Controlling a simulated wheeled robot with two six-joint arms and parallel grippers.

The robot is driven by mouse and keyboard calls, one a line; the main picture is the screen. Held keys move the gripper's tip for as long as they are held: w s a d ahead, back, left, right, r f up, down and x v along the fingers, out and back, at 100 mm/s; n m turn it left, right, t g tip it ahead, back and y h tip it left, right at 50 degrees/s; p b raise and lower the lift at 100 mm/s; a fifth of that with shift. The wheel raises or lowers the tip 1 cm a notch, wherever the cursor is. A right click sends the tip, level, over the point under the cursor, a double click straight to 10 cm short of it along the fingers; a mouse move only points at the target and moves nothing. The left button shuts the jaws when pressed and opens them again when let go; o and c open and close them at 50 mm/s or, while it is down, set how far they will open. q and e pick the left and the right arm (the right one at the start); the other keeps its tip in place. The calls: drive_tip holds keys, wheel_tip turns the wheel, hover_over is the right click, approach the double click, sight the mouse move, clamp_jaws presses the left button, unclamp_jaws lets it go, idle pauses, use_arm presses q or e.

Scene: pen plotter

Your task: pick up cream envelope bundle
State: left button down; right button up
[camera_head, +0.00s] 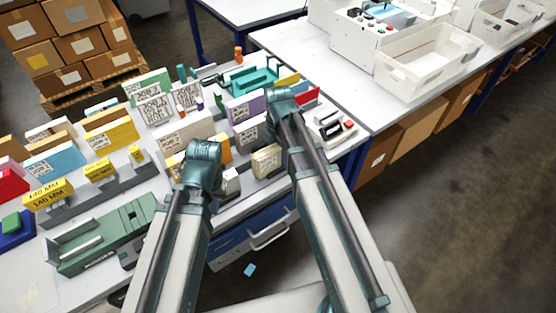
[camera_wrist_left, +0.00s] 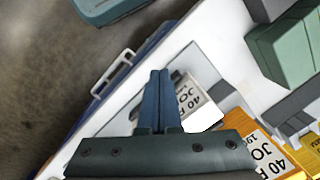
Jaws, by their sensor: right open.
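A cream bundle (camera_head: 266,160) stands near the front edge of the table, between my two forearms in the head view. My left gripper (camera_head: 205,152) is to its left, over the table's front edge, with its fingers hidden in the head view. In the left wrist view, the left gripper's (camera_wrist_left: 159,78) two fingers are together, with nothing visible between them. A pale labelled bundle (camera_wrist_left: 196,97) lies just right of these fingers; I cannot tell if they touch. My right gripper (camera_head: 284,98) is open, beyond the cream bundle, its fingers mostly hidden.
An orange labelled bundle (camera_wrist_left: 258,140) is close to the left gripper. Several coloured bundles in grey racks fill the table's left side, with a green device (camera_head: 100,235) at the front. A blue drawer (camera_head: 255,238) is below the table edge. White bins (camera_head: 430,65) stand on the far table.

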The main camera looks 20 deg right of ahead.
drive_tip(key=shift+r, duration=0.1)
clamp_jaws()
use_arm(q)
drive_tip(key=shift+r, duration=0.15)
use_arm(e)
drive_tip(key=shift+r, duration=0.1)
